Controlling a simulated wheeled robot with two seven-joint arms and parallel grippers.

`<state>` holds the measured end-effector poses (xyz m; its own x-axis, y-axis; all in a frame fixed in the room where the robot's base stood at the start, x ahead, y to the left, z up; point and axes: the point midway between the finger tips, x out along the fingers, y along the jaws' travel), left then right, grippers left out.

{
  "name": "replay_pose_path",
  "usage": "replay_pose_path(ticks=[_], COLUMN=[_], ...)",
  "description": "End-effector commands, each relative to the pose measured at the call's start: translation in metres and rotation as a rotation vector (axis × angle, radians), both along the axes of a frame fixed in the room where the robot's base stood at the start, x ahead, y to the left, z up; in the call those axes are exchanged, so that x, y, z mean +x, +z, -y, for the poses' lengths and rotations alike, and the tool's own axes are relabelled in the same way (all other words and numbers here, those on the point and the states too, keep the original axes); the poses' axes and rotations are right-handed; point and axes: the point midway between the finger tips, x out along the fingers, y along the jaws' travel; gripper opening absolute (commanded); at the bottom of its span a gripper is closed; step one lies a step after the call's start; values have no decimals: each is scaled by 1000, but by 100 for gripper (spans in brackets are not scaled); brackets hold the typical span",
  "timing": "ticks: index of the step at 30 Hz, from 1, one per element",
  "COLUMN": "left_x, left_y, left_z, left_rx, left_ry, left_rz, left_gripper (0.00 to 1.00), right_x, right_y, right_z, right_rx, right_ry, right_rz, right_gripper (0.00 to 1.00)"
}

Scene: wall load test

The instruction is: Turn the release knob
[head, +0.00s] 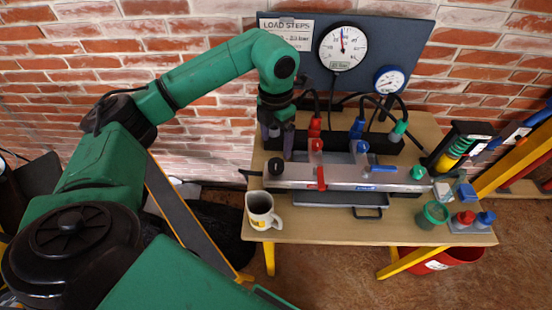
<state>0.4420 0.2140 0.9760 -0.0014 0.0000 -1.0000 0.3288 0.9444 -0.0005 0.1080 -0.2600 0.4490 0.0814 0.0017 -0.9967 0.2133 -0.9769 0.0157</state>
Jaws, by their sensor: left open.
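A pump unit with a long grey body (345,178) lies across the wooden table. A round black knob (276,167) sits at its left end, and I take it to be the release knob. Whether a finger touches the knob, I cannot tell. My right gripper is out of view.
A mug (262,211) stands at the table's front left edge. Gauges (343,48) hang on a dark panel behind, with hoses below them. A green cup (432,215) and small bottles (465,220) stand at the right. A grey tray (340,205) lies in front.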

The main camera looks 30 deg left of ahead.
Motion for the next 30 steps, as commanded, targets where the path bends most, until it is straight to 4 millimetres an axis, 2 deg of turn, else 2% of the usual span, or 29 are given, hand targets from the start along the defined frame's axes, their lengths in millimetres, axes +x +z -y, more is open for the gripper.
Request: replay_pose_path(ticks=[6, 9, 13, 20, 24, 27, 30], left_x=[-1, 0, 0, 0, 0, 0, 0], left_y=[-55, -73, -85, -87, -86, -86, -86], left_z=[0, 0, 0, 0, 0, 0, 0], left_rx=[1, 0, 0, 0, 0, 0, 0], left_ry=[0, 0, 0, -1, -1, -1, 1], left_rz=[-5, -2, -1, 1, 1, 1, 1], left_gripper=[86, 86, 86, 86, 33, 1, 1], right_x=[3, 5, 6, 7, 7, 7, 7], right_y=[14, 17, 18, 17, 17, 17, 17], right_z=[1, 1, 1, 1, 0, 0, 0], right_rx=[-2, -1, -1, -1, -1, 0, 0], right_ry=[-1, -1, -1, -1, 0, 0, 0], right_rz=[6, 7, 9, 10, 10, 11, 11], right_gripper=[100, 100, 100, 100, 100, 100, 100])
